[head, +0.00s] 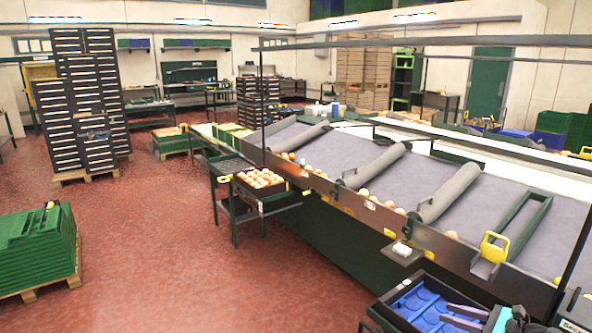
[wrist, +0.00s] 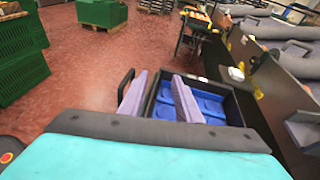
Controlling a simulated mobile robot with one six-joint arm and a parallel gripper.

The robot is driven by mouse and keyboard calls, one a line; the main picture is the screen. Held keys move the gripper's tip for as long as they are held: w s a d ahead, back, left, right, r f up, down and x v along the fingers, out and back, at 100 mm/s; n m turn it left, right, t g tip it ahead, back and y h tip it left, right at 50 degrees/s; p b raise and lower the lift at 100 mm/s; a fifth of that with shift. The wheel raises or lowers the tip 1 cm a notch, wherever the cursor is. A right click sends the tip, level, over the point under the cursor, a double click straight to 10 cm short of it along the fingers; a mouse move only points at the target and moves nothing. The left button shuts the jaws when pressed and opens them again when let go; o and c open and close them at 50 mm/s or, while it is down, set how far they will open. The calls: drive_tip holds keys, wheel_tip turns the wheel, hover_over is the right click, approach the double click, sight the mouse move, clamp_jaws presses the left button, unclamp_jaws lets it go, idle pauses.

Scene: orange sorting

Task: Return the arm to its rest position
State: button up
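My gripper (head: 456,315) shows at the bottom right of the head view, with its two pale purple fingers beside and partly in front of a black crate with a blue moulded liner (head: 408,299). In the wrist view my gripper (wrist: 156,88) has its fingers spread apart with nothing between them.
The sorting table (head: 330,190) with grey rollers and several fruits runs along the right. A black crate of oranges (head: 262,200) sits on a side stand. Stacked green crates (head: 38,255) stand at the left, also in the wrist view (wrist: 18,60). The red floor between is clear.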

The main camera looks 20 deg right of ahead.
drive_tip(key=w+a+f+n+g, duration=0.3)
drive_tip(key=w+a+f+n, duration=0.15)
drive_tip(key=a, duration=0.45)
drive_tip(key=w+a+f+n+g, duration=0.3)
drive_tip(key=a+f+n, duration=0.15)
drive_tip(key=a, duration=0.35)
drive_tip(key=w+a+f+n+g, duration=0.3)
drive_tip(key=a+f, duration=0.2)
drive_tip(key=a, duration=0.4)
drive_tip(key=s+a+f+n+g+h, duration=0.1)
drive_tip(key=a+f+n+g+h, duration=0.2)
drive_tip(key=a+n, duration=0.75)
drive_tip(key=s+a+f+n+g+h, duration=0.1)
drive_tip(key=a+f+n+h, duration=0.2)
drive_tip(key=a+f+n, duration=0.7)
drive_tip(key=s+a+f+m+g+b, duration=0.1)
drive_tip(key=s+f+g+b, duration=0.2)
drive_tip(key=s+f, duration=0.7)
drive_tip(key=s+a+f+m+g+b, duration=0.1)
drive_tip(key=s+f+b, duration=0.3)
drive_tip(key=s+f, duration=0.6)
drive_tip(key=s+g, duration=0.1)
drive_tip(key=s, duration=0.4)
drive_tip(key=shift+s+a+f+g, duration=0.25)
drive_tip(key=shift+s+g, duration=0.1)
drive_tip(key=shift+g, duration=0.05)
